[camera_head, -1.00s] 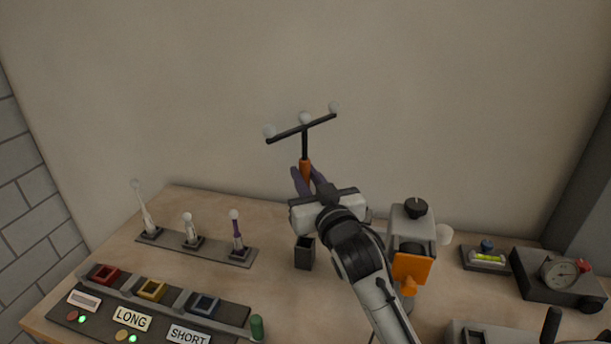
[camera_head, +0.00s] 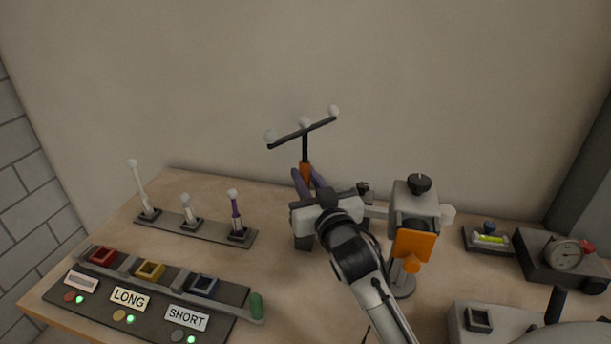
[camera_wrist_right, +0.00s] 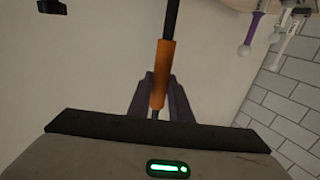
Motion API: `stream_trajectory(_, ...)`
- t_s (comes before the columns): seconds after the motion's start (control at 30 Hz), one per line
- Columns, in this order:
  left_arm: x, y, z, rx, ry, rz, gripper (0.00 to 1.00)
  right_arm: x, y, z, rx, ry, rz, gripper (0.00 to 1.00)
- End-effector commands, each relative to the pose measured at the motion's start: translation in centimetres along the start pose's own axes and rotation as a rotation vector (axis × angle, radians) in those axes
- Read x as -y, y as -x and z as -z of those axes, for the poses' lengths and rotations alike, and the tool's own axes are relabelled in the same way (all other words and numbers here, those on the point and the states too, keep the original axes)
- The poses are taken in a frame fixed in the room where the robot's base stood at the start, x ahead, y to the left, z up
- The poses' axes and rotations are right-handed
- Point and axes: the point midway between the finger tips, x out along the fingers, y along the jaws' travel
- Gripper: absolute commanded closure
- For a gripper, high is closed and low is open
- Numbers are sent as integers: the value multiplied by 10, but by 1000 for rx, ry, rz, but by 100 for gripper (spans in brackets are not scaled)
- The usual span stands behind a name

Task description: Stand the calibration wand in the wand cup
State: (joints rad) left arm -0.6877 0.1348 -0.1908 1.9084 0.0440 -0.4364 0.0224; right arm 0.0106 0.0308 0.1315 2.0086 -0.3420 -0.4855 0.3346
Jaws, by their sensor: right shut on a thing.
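The calibration wand has a black crossbar (camera_head: 303,132) with white balls, a black stem and an orange handle (camera_wrist_right: 163,75). My right gripper (camera_head: 308,180) is shut on the orange handle and holds the wand roughly upright, crossbar on top, above the table. A small dark square cup (camera_head: 303,243), which I take for the wand cup, stands on the table. My gripper hides its top in the head view, so the gap between wand foot and cup cannot be seen. My left gripper is not in view.
Just right of my gripper stands a grey device with an orange plate (camera_head: 414,245). A strip with several probes (camera_head: 200,228) and a labelled panel (camera_head: 130,298) lie left. A bubble level (camera_head: 488,240) and a dial gauge (camera_head: 566,256) are right. Bare tabletop lies in front of the cup.

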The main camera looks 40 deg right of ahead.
Motion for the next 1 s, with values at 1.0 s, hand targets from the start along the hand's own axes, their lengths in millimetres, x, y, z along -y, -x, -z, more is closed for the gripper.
stream_trajectory(1.0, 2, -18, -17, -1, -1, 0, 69, 0, 0, -31, -2, -1, 1, 70)
